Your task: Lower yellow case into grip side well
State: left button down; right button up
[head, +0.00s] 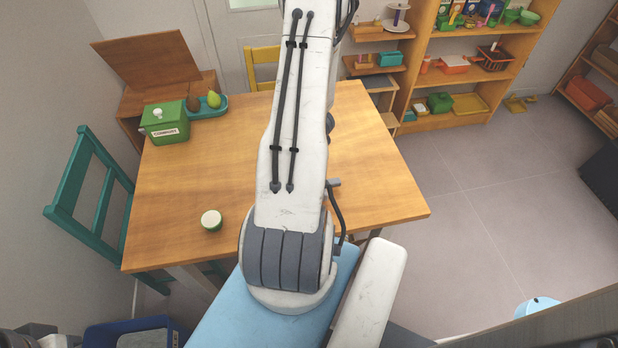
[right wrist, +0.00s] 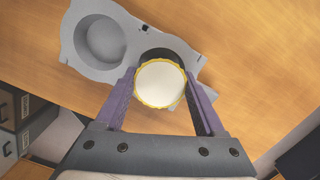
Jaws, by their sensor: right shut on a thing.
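The yellow case (right wrist: 160,84), round with a pale top and a yellow ridged rim, is between the two purple fingers of my right gripper (right wrist: 161,76) in the right wrist view. The gripper is shut on it. Behind it is a grey holder (right wrist: 92,68) with two round wells. The case overlaps the near well (right wrist: 158,54), hiding most of it; I cannot tell its height above the well. The other well (right wrist: 101,40) looks empty. In the head view my arm hides the case, holder and right gripper. My left gripper is not in view.
The wooden table (head: 380,180) also holds a green canister (head: 165,124), a teal tray (head: 208,113) with a pear, and a small green-and-white round case (head: 211,220). A teal chair (head: 85,190) stands at the left. The table's right part is clear.

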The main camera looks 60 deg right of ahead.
jog(key=shift+f, duration=0.25)
jog(key=o, duration=1.3)
jog(key=shift+r, duration=0.1)
jog(key=r+p, duration=0.2)
jog(key=r, duration=0.1)
jog(key=r+p, duration=0.3)
jog(key=r, duration=0.1)
jog(key=s+r+p, duration=0.1)
jog(key=r+p, duration=0.2)
jog(key=shift+a+r, duration=0.15)
jog(key=shift+a, duration=0.15)
jog(key=shift+s, duration=0.1)
